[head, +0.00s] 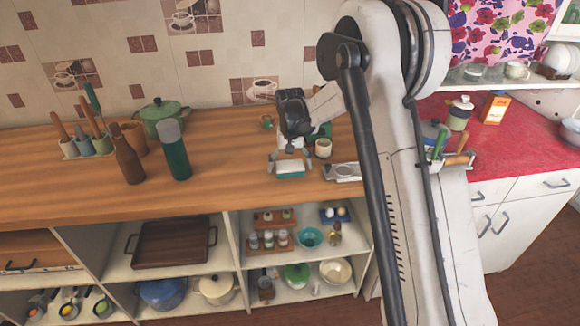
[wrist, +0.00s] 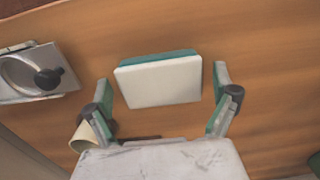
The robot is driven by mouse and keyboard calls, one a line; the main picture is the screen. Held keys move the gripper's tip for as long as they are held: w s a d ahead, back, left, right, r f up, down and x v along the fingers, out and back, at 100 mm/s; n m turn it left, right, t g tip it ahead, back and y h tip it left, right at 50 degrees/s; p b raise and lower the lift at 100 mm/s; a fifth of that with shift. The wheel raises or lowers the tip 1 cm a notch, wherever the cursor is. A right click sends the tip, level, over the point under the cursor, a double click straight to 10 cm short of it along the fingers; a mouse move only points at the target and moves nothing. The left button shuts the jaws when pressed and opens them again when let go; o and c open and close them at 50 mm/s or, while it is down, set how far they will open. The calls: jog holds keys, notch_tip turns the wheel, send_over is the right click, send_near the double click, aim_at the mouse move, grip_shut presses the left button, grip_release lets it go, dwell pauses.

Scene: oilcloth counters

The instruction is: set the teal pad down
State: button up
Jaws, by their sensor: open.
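The teal pad (head: 290,170) has a white upper face and a teal body. It appears to lie flat on the wooden counter (head: 235,180), near the front edge. In the wrist view the pad (wrist: 160,82) shows its white face, with a teal strip along its far side. My gripper (head: 290,160) is open over the pad. In the wrist view its two teal-lined fingers (wrist: 161,80) stand on either side of the pad, with a visible gap at each side.
A grey metal tool (head: 342,172) lies right of the pad. A cream cup (head: 323,148) stands behind it. A teal bottle (head: 174,150) and a brown bottle (head: 128,158) stand to the left. Bare counter lies between the teal bottle and the pad. Open shelves are below.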

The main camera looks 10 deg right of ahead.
aim_at(290, 166)
jog(key=shift+r, duration=0.1)
notch_tip(290, 166, up, 12)
jog(key=s+r+t, duration=0.2)
jog(key=s+r, duration=0.6)
jog(key=s, duration=0.1)
jog(key=s+r+t, duration=0.2)
jog(key=s, duration=0.8)
jog(key=s+r+t, duration=0.1)
jog(key=s+r, duration=0.1)
jog(key=s, duration=0.8)
jog(key=s+f+n+t, duration=0.1)
jog(key=s+f, duration=0.3)
jog(key=s, duration=0.6)
jog(key=shift+f+t, duration=0.25)
jog(key=shift+t, duration=0.35)
jog(key=shift+s, duration=0.1)
jog(key=shift+f+b, duration=1.25)
jog(key=shift+b, duration=0.1)
